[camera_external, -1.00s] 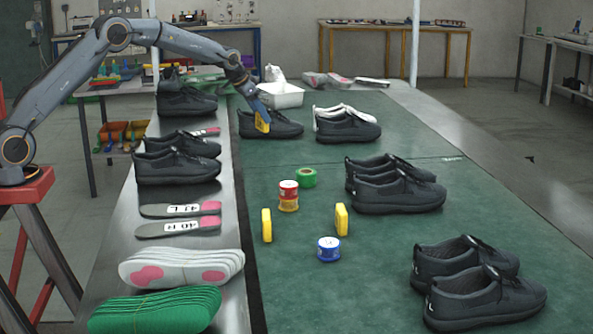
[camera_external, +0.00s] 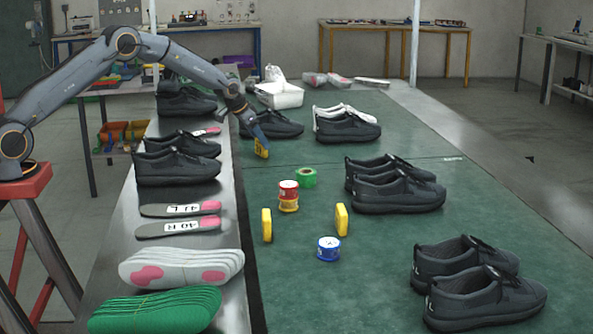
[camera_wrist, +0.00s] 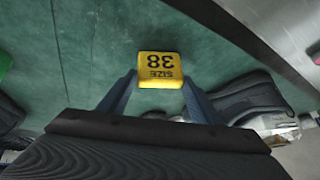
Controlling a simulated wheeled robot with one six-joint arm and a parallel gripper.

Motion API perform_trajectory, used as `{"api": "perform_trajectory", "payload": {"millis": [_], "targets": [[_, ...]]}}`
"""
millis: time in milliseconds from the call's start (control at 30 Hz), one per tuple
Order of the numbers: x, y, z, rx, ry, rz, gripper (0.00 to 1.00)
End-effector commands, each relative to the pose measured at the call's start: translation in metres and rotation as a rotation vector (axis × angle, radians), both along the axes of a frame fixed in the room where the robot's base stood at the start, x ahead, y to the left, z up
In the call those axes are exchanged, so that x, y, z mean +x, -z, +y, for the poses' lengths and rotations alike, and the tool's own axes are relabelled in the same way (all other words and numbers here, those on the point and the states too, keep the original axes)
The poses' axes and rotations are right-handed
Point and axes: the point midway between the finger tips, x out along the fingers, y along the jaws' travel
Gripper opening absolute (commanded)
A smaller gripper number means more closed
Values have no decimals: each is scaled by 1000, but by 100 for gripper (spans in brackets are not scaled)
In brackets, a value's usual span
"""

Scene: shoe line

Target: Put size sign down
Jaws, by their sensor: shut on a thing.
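The yellow size sign (camera_external: 261,149), marked SIZE 38 in the wrist view (camera_wrist: 160,69), is held between the fingers of my gripper (camera_external: 258,138). In the wrist view my gripper (camera_wrist: 160,88) is shut on it, and the lettering shows upside down. The sign is just in front of a dark shoe (camera_external: 276,124) on the green mat (camera_external: 300,265). I cannot tell whether its lower edge touches the mat. Two more yellow signs stand on the mat, one on the left (camera_external: 267,225) and one on the right (camera_external: 341,219).
A red and yellow roll stack (camera_external: 288,196), a green tape roll (camera_external: 306,177) and a blue roll (camera_external: 328,249) sit mid-mat. Pairs of dark shoes (camera_external: 395,187) stand along the right. Insoles (camera_external: 180,210) lie on the metal strip at left. The mat around the sign's front is clear.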

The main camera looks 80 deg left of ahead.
Motion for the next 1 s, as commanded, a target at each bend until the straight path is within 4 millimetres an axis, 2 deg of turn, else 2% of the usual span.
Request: {"api": "perform_trajectory", "payload": {"millis": [200, 233, 300, 333, 600, 767, 1000], "targets": [[0, 4, 0, 0, 0, 1, 34], [0, 3, 0, 0, 0, 1, 63], [0, 3, 0, 0, 0, 1, 75], [0, 3, 0, 0, 0, 1, 77], [0, 2, 0, 0, 0, 1, 77], [-3, -6, -2, 0, 0, 0, 77], [-19, -39, -13, 2, 0, -2, 77]]}}
